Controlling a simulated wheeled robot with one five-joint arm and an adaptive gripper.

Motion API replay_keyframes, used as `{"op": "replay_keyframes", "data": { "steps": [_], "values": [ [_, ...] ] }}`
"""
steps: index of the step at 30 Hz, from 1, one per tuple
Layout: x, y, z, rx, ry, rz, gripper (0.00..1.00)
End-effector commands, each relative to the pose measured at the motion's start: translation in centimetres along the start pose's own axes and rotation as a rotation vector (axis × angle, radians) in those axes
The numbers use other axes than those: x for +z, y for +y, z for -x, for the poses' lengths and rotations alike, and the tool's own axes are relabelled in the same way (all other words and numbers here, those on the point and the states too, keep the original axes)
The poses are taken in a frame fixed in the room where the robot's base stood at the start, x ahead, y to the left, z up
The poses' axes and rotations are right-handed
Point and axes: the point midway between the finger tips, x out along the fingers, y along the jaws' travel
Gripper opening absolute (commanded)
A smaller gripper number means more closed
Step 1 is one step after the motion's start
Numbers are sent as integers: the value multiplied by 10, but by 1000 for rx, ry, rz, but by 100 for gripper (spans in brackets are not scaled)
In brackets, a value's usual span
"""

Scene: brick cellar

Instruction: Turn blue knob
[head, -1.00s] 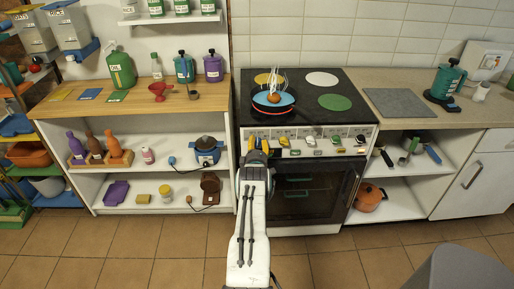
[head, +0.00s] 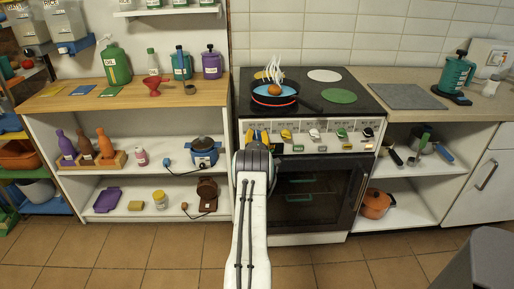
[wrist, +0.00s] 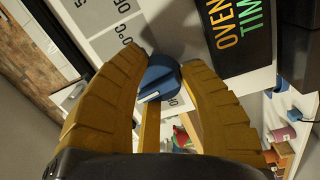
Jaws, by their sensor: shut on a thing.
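The blue knob (wrist: 158,80) sits on the pale stove front panel in the wrist view, beside printed temperature marks. My gripper (wrist: 163,66) has its yellow-brown fingers on both sides of the knob and is shut on it. In the head view my gripper (head: 257,137) is at the left end of the stove's control panel (head: 300,148). The blue knob is hidden there behind my gripper and arm.
A pan (head: 273,101) with food and steam stands on the stove top. A dark oven-time display (wrist: 232,30) is close to my right finger.

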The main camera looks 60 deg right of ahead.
Motion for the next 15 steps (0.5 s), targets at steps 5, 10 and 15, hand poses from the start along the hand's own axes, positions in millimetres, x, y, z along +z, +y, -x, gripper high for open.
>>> {"op": "replay_keyframes", "data": {
  "steps": [5, 10, 15],
  "values": [
    [-4, -4, -1, 9, 7, 34, 5],
    [-4, -2, -1, 9, 8, 57, 5],
    [-5, 0, -1, 10, 8, 71, 5]
  ]
}}
